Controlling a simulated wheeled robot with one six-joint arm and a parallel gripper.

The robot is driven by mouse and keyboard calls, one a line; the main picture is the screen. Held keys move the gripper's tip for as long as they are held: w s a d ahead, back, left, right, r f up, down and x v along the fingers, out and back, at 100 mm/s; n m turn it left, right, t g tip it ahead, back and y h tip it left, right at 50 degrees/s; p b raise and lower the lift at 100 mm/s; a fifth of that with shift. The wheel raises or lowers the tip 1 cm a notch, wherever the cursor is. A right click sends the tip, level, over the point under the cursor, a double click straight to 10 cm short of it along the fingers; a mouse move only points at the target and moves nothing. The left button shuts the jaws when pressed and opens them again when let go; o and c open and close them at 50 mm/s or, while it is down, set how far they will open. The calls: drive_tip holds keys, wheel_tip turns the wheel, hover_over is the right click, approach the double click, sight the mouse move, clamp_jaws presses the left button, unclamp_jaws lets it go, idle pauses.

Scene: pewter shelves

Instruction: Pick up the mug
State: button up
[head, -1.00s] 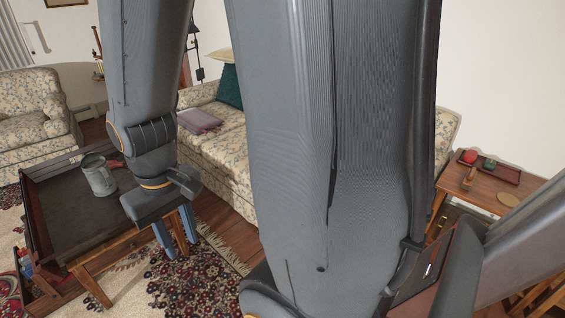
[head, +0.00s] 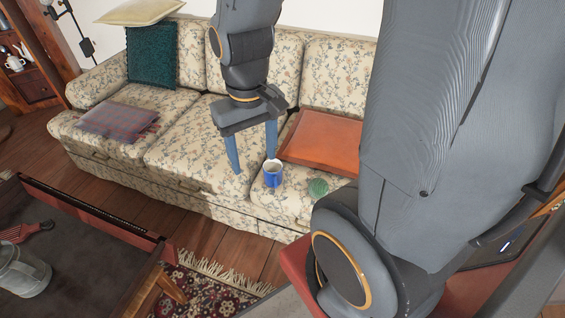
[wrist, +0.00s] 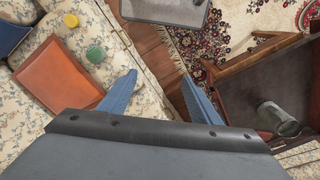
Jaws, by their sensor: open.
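A blue mug (head: 273,177) with a pale inside stands upright on the floral sofa seat in the head view, in front of the orange cushion. My gripper (head: 254,165) is open with nothing between its blue fingers, pointing down over the sofa. In the head view its right fingertip overlaps the mug's upper rim; I cannot tell whether they touch. In the wrist view my gripper (wrist: 160,77) shows both fingers spread, with floor and the sofa's front edge between them. I cannot make out the mug there; the left finger may hide it.
An orange cushion (head: 322,141) and a green round object (head: 318,187) lie near the mug. A yellow round object (wrist: 71,20) lies farther along the sofa. A dark tray-like table (head: 85,235) bears a grey metal pitcher (head: 22,272). My arm hides the head view's right side.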

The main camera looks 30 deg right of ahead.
drive_tip(key=o, duration=0.5)
drive_tip(key=w+f, duration=0.1)
drive_tip(key=w+d+f+b, duration=0.1)
drive_tip(key=w, duration=0.1)
drive_tip(key=w+f, duration=0.1)
drive_tip(key=w, duration=0.1)
drive_tip(key=shift+w+d+f, duration=0.15)
drive_tip(key=shift+d+f, duration=0.1)
drive_tip(key=shift+o, duration=0.2)
drive_tip(key=m+b, duration=0.4)
drive_tip(key=b, duration=0.4)
approach(273, 174)
wheel_tip(273, 174, down, 6)
drive_tip(key=w+d, duration=0.2)
drive_tip(key=w, duration=0.1)
drive_tip(key=shift+a+f+p, duration=0.15)
drive_tip(key=shift+f+p, duration=0.15)
drive_tip(key=shift+f, duration=3.7)
